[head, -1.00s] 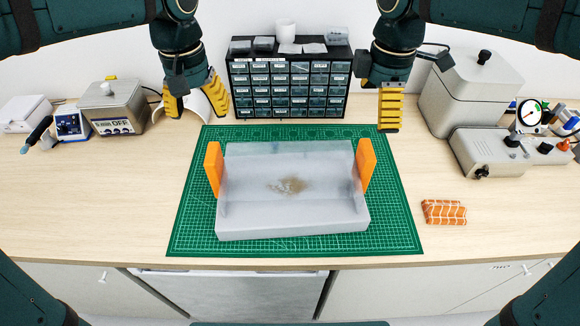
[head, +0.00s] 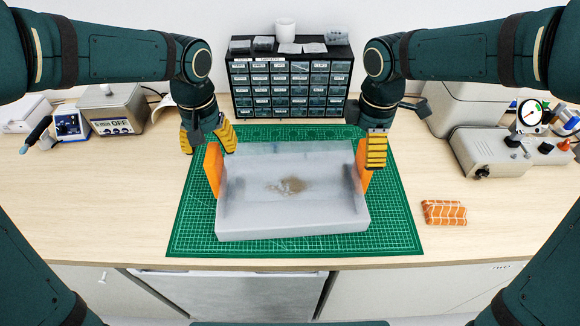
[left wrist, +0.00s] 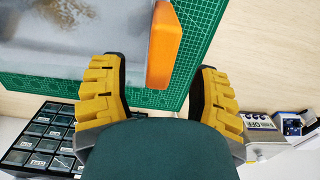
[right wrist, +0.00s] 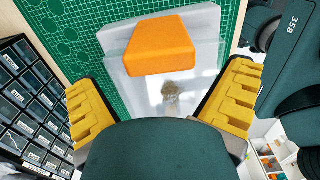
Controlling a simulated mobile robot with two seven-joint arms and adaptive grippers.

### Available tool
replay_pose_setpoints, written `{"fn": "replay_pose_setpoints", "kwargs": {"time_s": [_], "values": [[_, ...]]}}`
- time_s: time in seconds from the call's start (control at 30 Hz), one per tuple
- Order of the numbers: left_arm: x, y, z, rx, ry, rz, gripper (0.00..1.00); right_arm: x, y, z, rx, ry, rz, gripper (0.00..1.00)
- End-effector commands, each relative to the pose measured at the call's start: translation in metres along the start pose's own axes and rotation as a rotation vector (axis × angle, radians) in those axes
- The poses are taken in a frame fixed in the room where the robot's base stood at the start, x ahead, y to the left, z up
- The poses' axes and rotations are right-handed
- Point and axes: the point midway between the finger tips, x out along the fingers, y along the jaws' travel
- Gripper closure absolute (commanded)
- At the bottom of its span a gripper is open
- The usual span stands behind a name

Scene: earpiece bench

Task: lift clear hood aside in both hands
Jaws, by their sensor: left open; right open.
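The clear hood (head: 290,215) is a frosted, see-through box on the green cutting mat, with a blurred brown patch showing through it. An orange handle stands at its left end (head: 212,172) and another at its right end (head: 363,176). My left gripper (head: 208,142) is open and empty, above and behind the left handle; in the left wrist view the handle (left wrist: 163,48) lies beyond the gap between the fingers. My right gripper (head: 376,155) is open at the right handle and partly covers it. In the right wrist view that handle (right wrist: 160,48) lies ahead, between the spread fingers.
The green mat (head: 395,235) lies on the wooden bench. A black drawer cabinet (head: 290,85) stands behind it. An orange-and-white patterned bundle (head: 444,212) lies right of the mat. Grey bench devices (head: 490,152) stand at the right, with a timer-marked bath (head: 120,110) at the left.

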Motion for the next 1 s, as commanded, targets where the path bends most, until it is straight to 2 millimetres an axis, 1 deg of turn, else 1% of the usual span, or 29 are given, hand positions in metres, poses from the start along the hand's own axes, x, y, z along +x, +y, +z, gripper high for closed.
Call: {"fn": "replay_pose_setpoints", "kwargs": {"time_s": [0.03,0.1,0.2,0.3,0.47,0.7,0.73,0.77,0.8,0.87,0.9,1.0], "values": [[0.009,0.000,0.001,0.000,-0.004,0.000,0.38,0.009,-0.001,0.000,0.000,-0.001,-0.005,0.00],[0.019,0.000,0.001,0.000,-0.003,0.001,0.38,0.019,-0.001,0.000,0.000,-0.001,-0.003,0.00],[0.030,0.000,0.001,0.001,-0.002,0.000,0.38,0.030,-0.001,0.000,0.000,-0.001,-0.003,0.00],[0.037,0.000,0.001,0.000,-0.002,0.000,0.38,0.037,0.000,0.000,0.000,0.000,-0.001,0.00],[0.041,0.000,0.000,-0.001,0.000,0.001,0.38,0.041,0.000,0.000,0.000,0.000,0.000,0.00],[0.041,0.000,0.000,-0.001,0.000,0.001,0.38,0.041,0.000,0.000,0.000,0.000,0.000,0.00],[0.041,0.000,0.000,0.000,0.000,0.001,0.43,0.041,0.000,0.000,0.000,0.000,0.000,0.11],[0.041,0.000,0.000,0.000,0.000,0.001,0.54,0.041,0.000,0.000,0.000,0.000,0.000,0.21],[0.041,0.000,0.000,0.000,0.000,0.001,0.68,0.041,0.000,0.000,0.000,0.000,0.000,0.35],[0.041,0.000,0.000,0.000,0.000,0.001,0.89,0.041,0.000,0.000,0.000,0.000,0.000,0.56],[0.041,0.000,0.000,0.000,0.000,0.001,1.00,0.041,0.000,0.000,0.000,0.000,0.000,0.62],[0.041,0.000,0.000,0.000,0.000,0.001,1.00,0.041,0.000,0.000,0.000,0.000,0.000,0.66]]}}
